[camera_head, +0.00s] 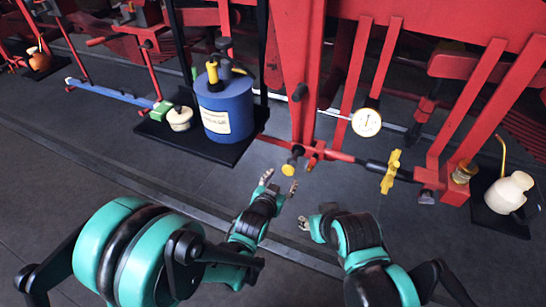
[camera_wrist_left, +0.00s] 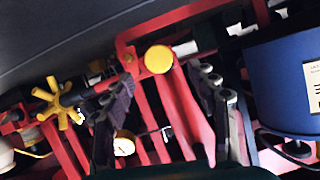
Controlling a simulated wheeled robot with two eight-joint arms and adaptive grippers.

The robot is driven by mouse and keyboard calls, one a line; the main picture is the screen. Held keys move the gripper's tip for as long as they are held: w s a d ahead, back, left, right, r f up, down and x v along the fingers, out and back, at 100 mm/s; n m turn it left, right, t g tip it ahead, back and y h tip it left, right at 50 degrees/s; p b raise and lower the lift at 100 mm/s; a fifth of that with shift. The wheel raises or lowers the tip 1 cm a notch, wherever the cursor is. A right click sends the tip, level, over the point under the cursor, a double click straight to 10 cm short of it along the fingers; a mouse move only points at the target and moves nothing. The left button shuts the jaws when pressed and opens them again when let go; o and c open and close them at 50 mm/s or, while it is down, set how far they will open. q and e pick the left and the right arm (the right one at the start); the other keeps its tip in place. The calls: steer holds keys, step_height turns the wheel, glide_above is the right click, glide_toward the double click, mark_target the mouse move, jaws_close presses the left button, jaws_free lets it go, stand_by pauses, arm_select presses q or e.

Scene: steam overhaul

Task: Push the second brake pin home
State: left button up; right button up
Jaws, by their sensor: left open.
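A pin with a round yellow head (camera_head: 289,169) sticks out toward me at the foot of the red frame; it is likely a brake pin, but I cannot tell whether it is the second. My left gripper (camera_head: 281,182) is open and empty just in front of it. In the left wrist view the yellow head (camera_wrist_left: 158,59) shows face-on between the spread fingers of the left gripper (camera_wrist_left: 168,80), apart from both. How deep the pin sits is hidden. My right gripper (camera_head: 315,218) is lower and to the right, with nothing visible in it.
A yellow star handwheel (camera_head: 390,172) sits on the rod to the right. A blue drum (camera_head: 224,105) stands on a black mat (camera_head: 200,148) at left. A white dial gauge (camera_head: 366,122) and a cream oil can (camera_head: 508,192) are at right. The floor in front is clear.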

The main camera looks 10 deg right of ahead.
mark_target(287, 171)
arm_select(q)
steer(key=b+x, duration=0.2)
steer(key=x, duration=0.6)
steer(key=shift+s+d+r, duration=0.1)
